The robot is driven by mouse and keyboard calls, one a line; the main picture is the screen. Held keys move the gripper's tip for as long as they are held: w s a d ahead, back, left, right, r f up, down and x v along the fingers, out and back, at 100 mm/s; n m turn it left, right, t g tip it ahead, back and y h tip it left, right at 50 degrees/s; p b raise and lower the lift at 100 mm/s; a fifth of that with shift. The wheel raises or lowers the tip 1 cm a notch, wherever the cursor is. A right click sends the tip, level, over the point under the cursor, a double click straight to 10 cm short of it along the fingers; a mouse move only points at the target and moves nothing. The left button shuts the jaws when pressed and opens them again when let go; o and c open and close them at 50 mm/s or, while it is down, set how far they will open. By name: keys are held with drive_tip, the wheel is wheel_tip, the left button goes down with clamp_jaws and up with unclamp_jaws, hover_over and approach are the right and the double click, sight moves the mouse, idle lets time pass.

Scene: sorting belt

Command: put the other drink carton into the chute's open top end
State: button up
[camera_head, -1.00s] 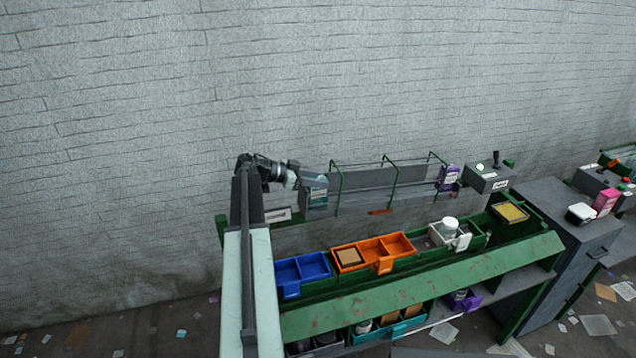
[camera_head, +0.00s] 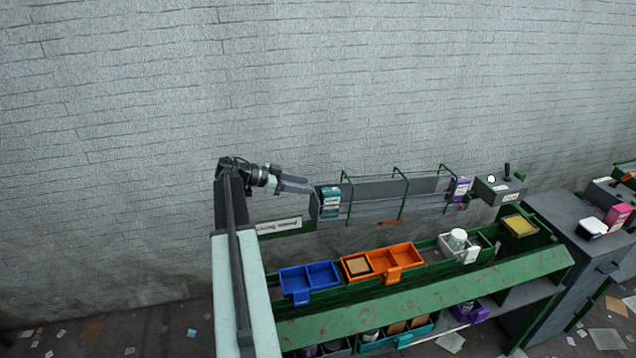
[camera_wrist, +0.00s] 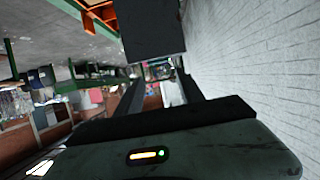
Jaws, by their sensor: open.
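A teal-and-white drink carton (camera_head: 330,203) stands at the left end of the chute (camera_head: 375,190), a long grey channel with green hoops along the wall. A purple-and-white carton (camera_head: 458,189) stands at the chute's right end. My gripper (camera_head: 309,187) is open and empty just left of the teal carton, apparently with a small gap. In the wrist view my gripper's two dark fingers (camera_wrist: 153,80) are apart. What lies between them far off is too small to tell.
Below the chute, a blue bin (camera_head: 309,278) and an orange bin (camera_head: 393,262) sit on the green-framed bench. A grey control box (camera_head: 499,188) is beyond the chute's right end. The brick wall (camera_head: 300,80) runs close behind.

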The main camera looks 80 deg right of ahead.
drive_tip(key=shift+v, duration=0.9)
drive_tip(key=w+a+f+n+t, duration=0.3)
drive_tip(key=w+a+f+n, duration=0.15)
drive_tip(key=w+a, duration=0.6)
drive_tip(key=w+a+f+n+t, duration=0.3)
drive_tip(key=w+a+n, duration=0.3)
drive_tip(key=w+a, duration=0.5)
drive_tip(key=w+a+f+n+t, duration=0.3)
drive_tip(key=w+a+n, duration=0.3)
drive_tip(key=w+a, duration=0.5)
drive_tip(key=w+a+f+n+t+y, duration=0.1)
drive_tip(key=a+n, duration=0.3)
drive_tip(key=a, duration=0.9)
drive_tip(key=w+a+f+n+t+y, duration=0.1)
drive_tip(key=a+n, duration=0.4)
drive_tip(key=a, duration=0.8)
drive_tip(key=w+a+f+n+t+y, duration=0.1)
drive_tip(key=w+a+n, duration=0.4)
drive_tip(key=a, duration=0.8)
drive_tip(key=f+y, duration=0.1)
drive_tip(key=y, duration=0.1)
drive_tip(key=shift+y, duration=0.3)
